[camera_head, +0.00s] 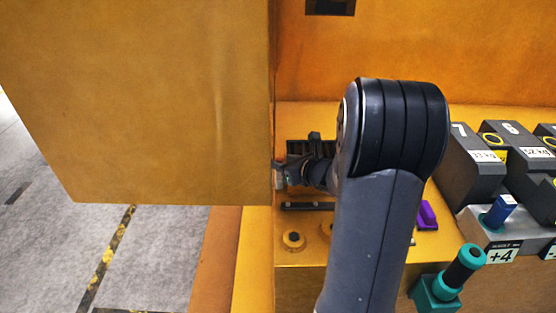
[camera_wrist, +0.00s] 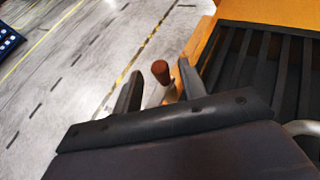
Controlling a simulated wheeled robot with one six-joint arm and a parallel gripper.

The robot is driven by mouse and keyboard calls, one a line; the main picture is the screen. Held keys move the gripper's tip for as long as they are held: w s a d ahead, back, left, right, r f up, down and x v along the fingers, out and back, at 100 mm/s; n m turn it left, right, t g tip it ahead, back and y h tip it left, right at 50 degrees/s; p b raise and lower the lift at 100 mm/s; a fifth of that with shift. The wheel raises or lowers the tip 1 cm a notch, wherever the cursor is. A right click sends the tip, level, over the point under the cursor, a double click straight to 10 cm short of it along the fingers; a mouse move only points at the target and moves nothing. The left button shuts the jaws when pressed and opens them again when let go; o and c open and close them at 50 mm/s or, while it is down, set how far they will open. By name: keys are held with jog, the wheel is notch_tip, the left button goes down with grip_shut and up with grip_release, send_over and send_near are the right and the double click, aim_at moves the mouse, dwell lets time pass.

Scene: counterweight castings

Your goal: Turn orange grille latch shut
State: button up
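The latch shows in the wrist view as a brown-orange knob (camera_wrist: 160,70) on a pale metal lever (camera_wrist: 154,94), at the edge of the orange housing. Beside it on the right is the dark slatted grille (camera_wrist: 262,62). My gripper (camera_wrist: 158,88) is open, with one finger on each side of the lever and knob. I cannot tell whether either finger touches it. In the head view my gripper (camera_head: 280,175) is by the right edge of a large orange panel (camera_head: 140,100). I cannot make out the latch there.
Grey weights (camera_head: 470,165) with numbers and kg labels stand on the right. A teal fitting (camera_head: 437,294), a purple piece (camera_head: 427,215) and a blue-topped part (camera_head: 500,209) lie near them. Grey floor (camera_head: 60,240) with yellow-black lines is open at left.

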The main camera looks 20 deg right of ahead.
aim_at(279, 158)
jog(key=shift+x, duration=1.65)
jog(key=shift+c, duration=0.3)
grip_shut()
